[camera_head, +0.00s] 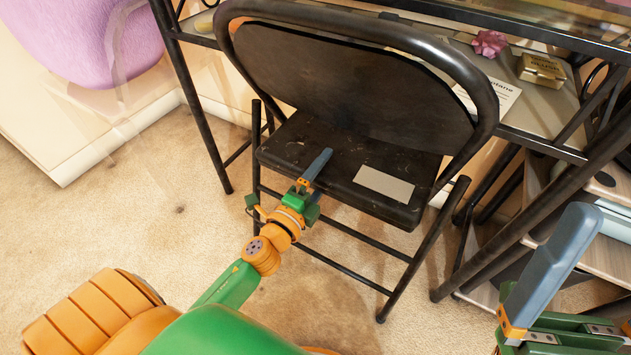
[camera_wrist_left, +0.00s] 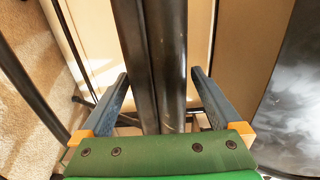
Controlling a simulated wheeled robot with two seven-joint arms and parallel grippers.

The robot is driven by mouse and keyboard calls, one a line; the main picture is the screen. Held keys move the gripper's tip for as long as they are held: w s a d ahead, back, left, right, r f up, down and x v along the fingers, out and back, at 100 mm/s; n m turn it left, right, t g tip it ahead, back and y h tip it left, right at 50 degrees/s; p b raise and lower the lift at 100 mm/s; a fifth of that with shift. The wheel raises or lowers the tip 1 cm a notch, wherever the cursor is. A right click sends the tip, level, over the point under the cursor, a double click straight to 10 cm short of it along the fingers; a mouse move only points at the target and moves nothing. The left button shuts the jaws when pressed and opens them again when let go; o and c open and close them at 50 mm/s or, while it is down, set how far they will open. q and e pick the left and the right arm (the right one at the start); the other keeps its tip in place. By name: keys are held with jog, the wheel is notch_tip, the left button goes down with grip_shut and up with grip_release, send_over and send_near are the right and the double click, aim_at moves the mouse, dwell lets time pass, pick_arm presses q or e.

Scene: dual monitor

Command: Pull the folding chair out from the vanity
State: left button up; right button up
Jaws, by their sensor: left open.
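The black folding chair (camera_head: 350,90) stands upright and unfolded against the vanity (camera_head: 187,95), a black metal-framed table. Its curved backrest overlaps the table edge in the head view. A pale label lies on the chair's seat (camera_head: 295,150). My left gripper (camera_head: 312,172) is at the near side of the seat. In the left wrist view the open left gripper (camera_wrist_left: 158,95) has dark chair tubes (camera_wrist_left: 150,50) between its two fingers; I cannot tell whether they touch. My right gripper (camera_head: 548,270) is at the lower right, apart from the chair, with only one finger clear.
A pink flower (camera_head: 489,43), a gold box (camera_head: 541,69) and a white card (camera_head: 492,96) lie on the vanity. A purple rounded object (camera_head: 85,40) is at the upper left. Wooden shelves (camera_head: 600,185) stand right of the chair. Carpet (camera_head: 130,215) is clear at left.

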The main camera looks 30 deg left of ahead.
aim_at(356, 155)
pick_arm(q)
jog(key=shift+w, duration=1.8)
grip_shut()
